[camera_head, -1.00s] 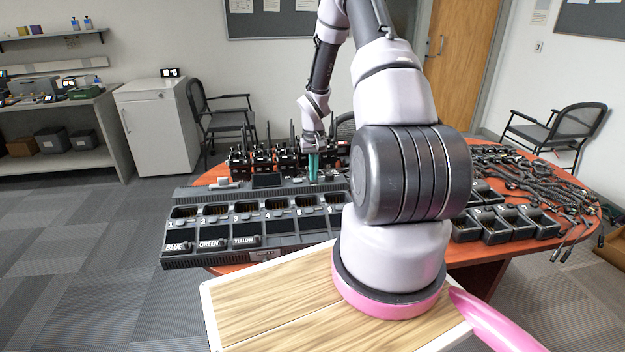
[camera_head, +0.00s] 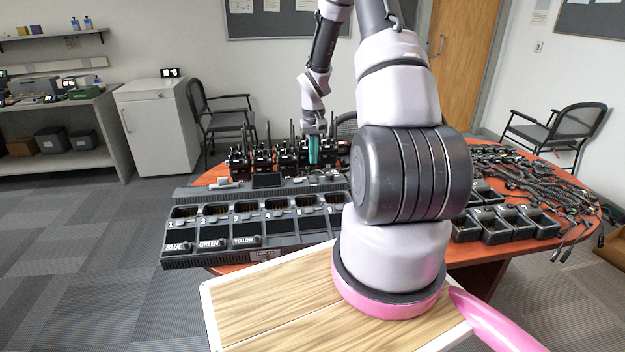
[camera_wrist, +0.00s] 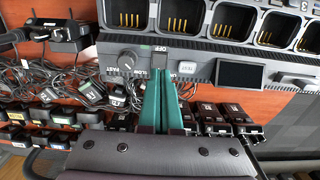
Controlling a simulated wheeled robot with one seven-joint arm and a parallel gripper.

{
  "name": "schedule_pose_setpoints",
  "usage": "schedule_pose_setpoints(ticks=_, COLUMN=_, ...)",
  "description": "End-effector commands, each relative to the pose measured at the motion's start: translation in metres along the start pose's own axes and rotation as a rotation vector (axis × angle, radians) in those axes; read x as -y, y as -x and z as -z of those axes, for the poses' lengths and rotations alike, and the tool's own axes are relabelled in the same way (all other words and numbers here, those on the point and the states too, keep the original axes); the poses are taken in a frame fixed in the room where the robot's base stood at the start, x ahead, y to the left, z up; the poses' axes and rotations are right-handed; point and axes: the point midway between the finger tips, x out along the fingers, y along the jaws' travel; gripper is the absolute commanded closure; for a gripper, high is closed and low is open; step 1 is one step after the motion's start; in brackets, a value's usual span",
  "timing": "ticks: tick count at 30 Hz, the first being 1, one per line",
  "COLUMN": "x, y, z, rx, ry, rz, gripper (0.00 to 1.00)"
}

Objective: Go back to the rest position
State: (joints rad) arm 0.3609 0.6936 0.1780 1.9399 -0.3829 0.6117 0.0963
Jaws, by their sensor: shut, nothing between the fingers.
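My gripper (camera_head: 313,152) shows in the head view as teal fingers pointing down above the back part of the charger station, in front of the row of radios. In the wrist view the two teal fingers of my gripper (camera_wrist: 160,95) lie side by side with their tips together and nothing between them. My arm rises from its pink-ringed base and bends over the table, hiding part of the table's middle.
The grey charger station (camera_head: 283,228) has numbered slots and small screens. Black radios (camera_head: 265,160) stand behind it. Single chargers (camera_head: 497,224) and tangled cables (camera_head: 530,172) cover the right of the red table (camera_head: 493,262). Chairs (camera_head: 560,130) and a white cabinet (camera_head: 158,125) stand beyond.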

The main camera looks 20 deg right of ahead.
Motion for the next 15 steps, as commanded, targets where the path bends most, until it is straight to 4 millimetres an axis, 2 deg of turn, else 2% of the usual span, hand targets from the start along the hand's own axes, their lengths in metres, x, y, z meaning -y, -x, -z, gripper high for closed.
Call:
schedule_pose_setpoints(ticks=11, x=0.0, y=0.003, z=0.0, rx=-0.004, ry=0.0, rz=-0.001, gripper=1.0)
schedule_pose_setpoints(ticks=14, x=0.003, y=0.021, z=-0.001, rx=-0.023, ry=-0.002, rz=-0.003, gripper=1.0)
schedule_pose_setpoints(ticks=15, x=0.005, y=0.034, z=-0.002, rx=-0.036, ry=-0.004, rz=-0.005, gripper=1.0)
